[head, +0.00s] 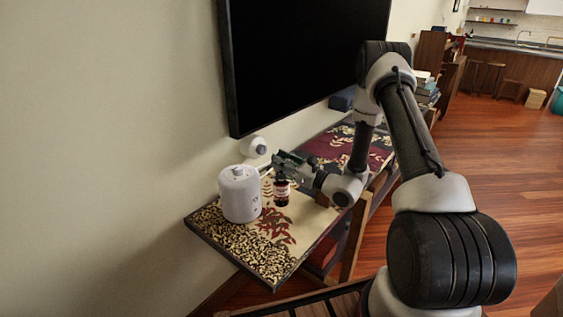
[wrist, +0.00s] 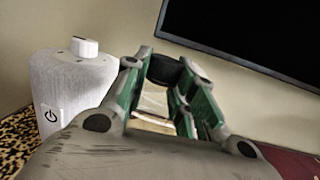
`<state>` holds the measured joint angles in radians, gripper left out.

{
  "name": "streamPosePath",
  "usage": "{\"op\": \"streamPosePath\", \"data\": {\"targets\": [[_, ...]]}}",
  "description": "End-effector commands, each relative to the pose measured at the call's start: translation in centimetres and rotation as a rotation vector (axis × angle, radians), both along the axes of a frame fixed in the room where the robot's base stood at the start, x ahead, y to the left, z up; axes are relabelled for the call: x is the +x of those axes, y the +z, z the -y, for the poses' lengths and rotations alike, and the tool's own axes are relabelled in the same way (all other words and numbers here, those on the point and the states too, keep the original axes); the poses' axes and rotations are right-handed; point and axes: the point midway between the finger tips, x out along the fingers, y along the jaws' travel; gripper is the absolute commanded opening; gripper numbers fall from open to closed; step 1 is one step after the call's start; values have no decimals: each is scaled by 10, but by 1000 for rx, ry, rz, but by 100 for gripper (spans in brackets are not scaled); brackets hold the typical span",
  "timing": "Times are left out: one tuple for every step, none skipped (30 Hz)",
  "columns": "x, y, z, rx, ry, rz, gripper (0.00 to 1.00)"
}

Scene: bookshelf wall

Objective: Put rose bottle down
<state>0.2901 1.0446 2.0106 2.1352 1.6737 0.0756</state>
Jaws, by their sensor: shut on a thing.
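The rose bottle (head: 282,193) is small and dark with a pale label. It is upright over the patterned top of the long shelf (head: 279,233) in the head view. My gripper (head: 281,174) is shut on its upper end. In the wrist view a dark round piece, likely the bottle's cap (wrist: 165,69), sits between the fingers of my gripper (wrist: 168,74). The rest of the bottle is hidden there. I cannot tell whether the bottle's base touches the surface.
A white cylindrical device (head: 239,195) stands close left of the bottle; it also shows in the wrist view (wrist: 72,85). A small white round object (head: 252,147) is behind. A large black screen (head: 300,60) hangs above. Patterned surface in front of the bottle is clear.

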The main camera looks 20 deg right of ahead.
Motion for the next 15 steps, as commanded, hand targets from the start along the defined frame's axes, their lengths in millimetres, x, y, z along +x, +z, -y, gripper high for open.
{"op": "streamPosePath", "data": {"targets": [[0,0,0,1,0,1,0],[0,0,0,1,0,1,0],[0,-1,0,1,0,1,0],[0,-2,0,1,0,1,0],[0,-3,0,1,0,1,0],[0,-3,0,0,0,0,33],[0,-3,0,0,0,0,39],[0,-3,0,0,0,0,44],[0,-3,0,0,0,0,48],[0,-3,0,0,0,0,48],[0,-3,0,-1,0,-1,48],[0,-3,0,-1,0,-1,48],[0,-3,0,-1,0,-1,48],[0,-3,0,-1,0,-1,48],[0,-3,0,-1,0,-1,48]]}}
